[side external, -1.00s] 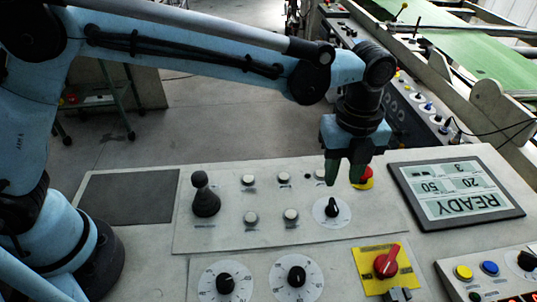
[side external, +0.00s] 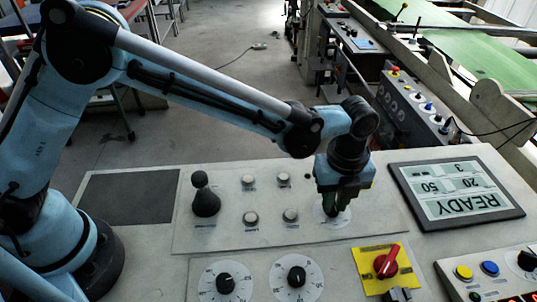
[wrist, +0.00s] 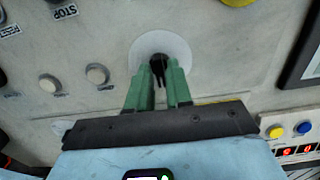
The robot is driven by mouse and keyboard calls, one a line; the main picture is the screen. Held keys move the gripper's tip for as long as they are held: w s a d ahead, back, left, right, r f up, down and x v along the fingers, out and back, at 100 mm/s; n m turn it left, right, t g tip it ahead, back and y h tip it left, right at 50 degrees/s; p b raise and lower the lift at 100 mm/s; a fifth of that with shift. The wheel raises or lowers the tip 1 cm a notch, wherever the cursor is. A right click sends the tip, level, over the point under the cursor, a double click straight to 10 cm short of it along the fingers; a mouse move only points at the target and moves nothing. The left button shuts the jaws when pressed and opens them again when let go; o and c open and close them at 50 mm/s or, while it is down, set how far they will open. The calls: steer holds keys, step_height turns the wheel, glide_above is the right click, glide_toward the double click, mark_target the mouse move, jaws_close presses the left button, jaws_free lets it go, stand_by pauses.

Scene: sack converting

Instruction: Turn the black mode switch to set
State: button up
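The black mode switch is a small pointer knob (wrist: 158,66) on a round white dial (wrist: 147,44), seen at the upper middle of the wrist view. My gripper (side external: 336,205) is down at this dial, with its green fingers on either side of the knob. In the wrist view my gripper (wrist: 160,72) has the knob between its two fingertips. I cannot tell whether the fingers press on it or leave a small gap. In the side view the fingers hide most of the knob, and its labels are not readable.
A black joystick (side external: 205,196) and several white buttons stand left of the dial. A yellow plate with a red rotary switch (side external: 385,264) is in front, near two larger dials. The tilted display (side external: 457,190) reads READY upside down.

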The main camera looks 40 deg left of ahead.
jaws_close()
steer(key=shift+n, duration=0.3)
steer(key=n, duration=0.3)
steer(key=shift+n, duration=2.6)
steer(key=shift+o, duration=1.9)
jaws_free()
step_height(320, 180, up, 12)
